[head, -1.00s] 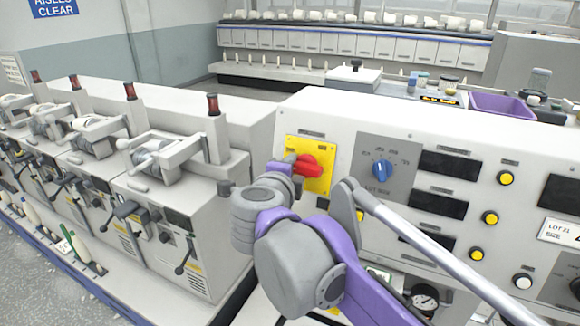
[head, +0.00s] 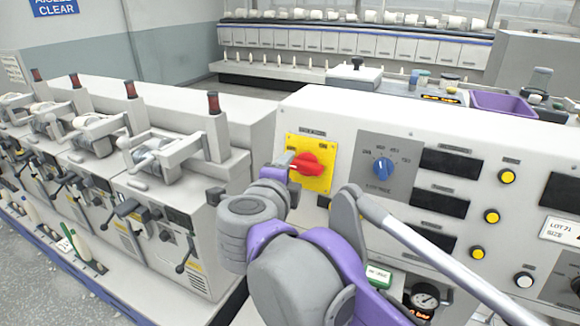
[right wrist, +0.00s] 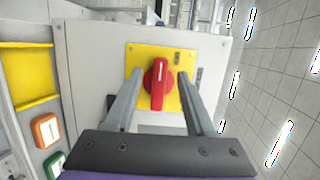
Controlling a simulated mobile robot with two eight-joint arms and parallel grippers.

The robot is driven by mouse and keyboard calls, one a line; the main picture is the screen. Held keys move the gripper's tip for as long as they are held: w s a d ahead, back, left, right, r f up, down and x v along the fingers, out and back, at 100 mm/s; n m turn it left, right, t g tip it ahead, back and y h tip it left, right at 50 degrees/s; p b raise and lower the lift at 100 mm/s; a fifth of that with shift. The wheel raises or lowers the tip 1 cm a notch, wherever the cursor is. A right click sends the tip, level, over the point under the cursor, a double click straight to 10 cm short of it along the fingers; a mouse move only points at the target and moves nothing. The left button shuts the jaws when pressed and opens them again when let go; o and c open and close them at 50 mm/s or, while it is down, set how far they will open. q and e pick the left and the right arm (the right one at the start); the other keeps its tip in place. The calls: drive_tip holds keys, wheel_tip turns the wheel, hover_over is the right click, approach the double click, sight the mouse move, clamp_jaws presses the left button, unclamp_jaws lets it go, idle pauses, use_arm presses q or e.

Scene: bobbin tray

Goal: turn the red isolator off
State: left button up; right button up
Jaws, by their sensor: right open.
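The red isolator handle (head: 305,163) sits on a yellow square plate (head: 318,182) at the left end of the grey panel. In the head view the handle lies roughly sideways. In the right wrist view the handle (right wrist: 158,85) runs up and down the picture. My right gripper (right wrist: 160,74) is open, with one finger on each side of the handle. Small gaps show between the fingers and the handle, so it is not gripped. In the head view my right arm hides most of that gripper. My left gripper is in neither view.
A blue rotary knob (head: 382,168) is right of the yellow plate, with yellow buttons (head: 506,176) farther right. Winding machines (head: 165,150) stand to the left.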

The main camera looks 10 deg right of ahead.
drive_tip(key=v, duration=0.7)
drive_tip(key=shift+w, duration=0.15)
